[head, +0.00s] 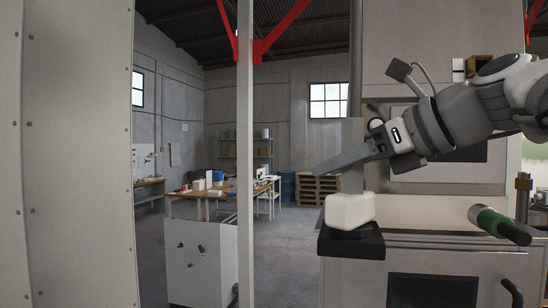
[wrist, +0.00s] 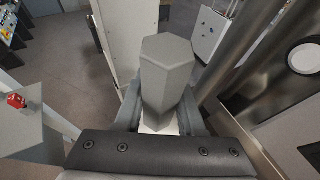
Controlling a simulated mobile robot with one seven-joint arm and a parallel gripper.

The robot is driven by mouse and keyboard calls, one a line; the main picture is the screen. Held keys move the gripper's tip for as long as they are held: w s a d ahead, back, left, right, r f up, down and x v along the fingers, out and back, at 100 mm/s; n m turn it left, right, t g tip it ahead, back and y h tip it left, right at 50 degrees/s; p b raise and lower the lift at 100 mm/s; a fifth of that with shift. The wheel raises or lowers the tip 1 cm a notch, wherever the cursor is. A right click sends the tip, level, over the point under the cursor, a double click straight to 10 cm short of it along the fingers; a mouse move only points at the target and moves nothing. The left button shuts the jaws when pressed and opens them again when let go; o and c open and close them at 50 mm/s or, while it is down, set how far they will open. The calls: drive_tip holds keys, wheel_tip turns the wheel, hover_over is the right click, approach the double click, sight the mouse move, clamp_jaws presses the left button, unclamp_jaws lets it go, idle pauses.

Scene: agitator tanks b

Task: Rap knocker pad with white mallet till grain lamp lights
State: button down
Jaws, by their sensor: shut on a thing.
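The white mallet stands upright in the head view, with a blocky white head (head: 349,210) and a grey handle (head: 352,178). Its head sits on or just above a black block (head: 352,243) at the cabinet's left edge; I cannot tell whether this block is the knocker pad. My gripper (head: 346,160) reaches in from the right and is shut on the handle. In the wrist view the grey faceted handle (wrist: 166,70) stands between my fingers, with part of the white head (wrist: 160,128) below. I cannot identify the grain lamp; a round white disc (wrist: 305,57) shows at right.
A green and black cylinder (head: 499,224) projects from the cabinet front at right. A pale post (head: 245,160) and a large panel (head: 65,150) stand at left. A red knob (wrist: 16,101) shows in the wrist view. Open floor lies around the far workbench (head: 215,192).

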wheel_tip(320, 180, up, 5)
drive_tip(key=p, duration=0.4)
drive_tip(key=shift+r+p, duration=0.15)
drive_tip(key=shift+p, duration=0.15)
